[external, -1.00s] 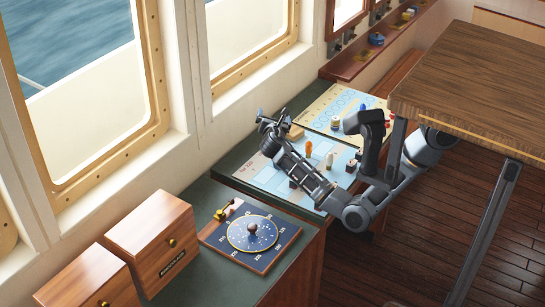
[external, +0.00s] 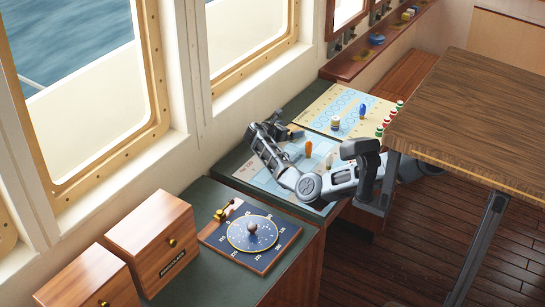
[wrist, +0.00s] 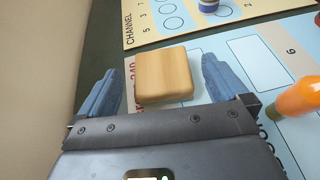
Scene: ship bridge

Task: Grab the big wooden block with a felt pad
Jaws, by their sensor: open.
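The wooden block (wrist: 164,78) is a light tan, square piece with rounded edges. In the wrist view it lies between and just ahead of my gripper's two blue-grey fingers (wrist: 161,72), with a gap on each side. The fingers are spread and hold nothing. No felt pad shows, and the block's underside is hidden. In the external view my gripper (external: 281,128) is low over the far-left edge of the light blue chart board (external: 262,178), and its fingers largely hide the block.
An orange peg (external: 308,148) stands on the blue board, also close right in the wrist view (wrist: 298,97). A cream board (external: 345,103) with a blue peg (external: 362,111) lies behind. A dial board (external: 252,236) and wooden boxes (external: 160,240) are nearer. The wall is close left.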

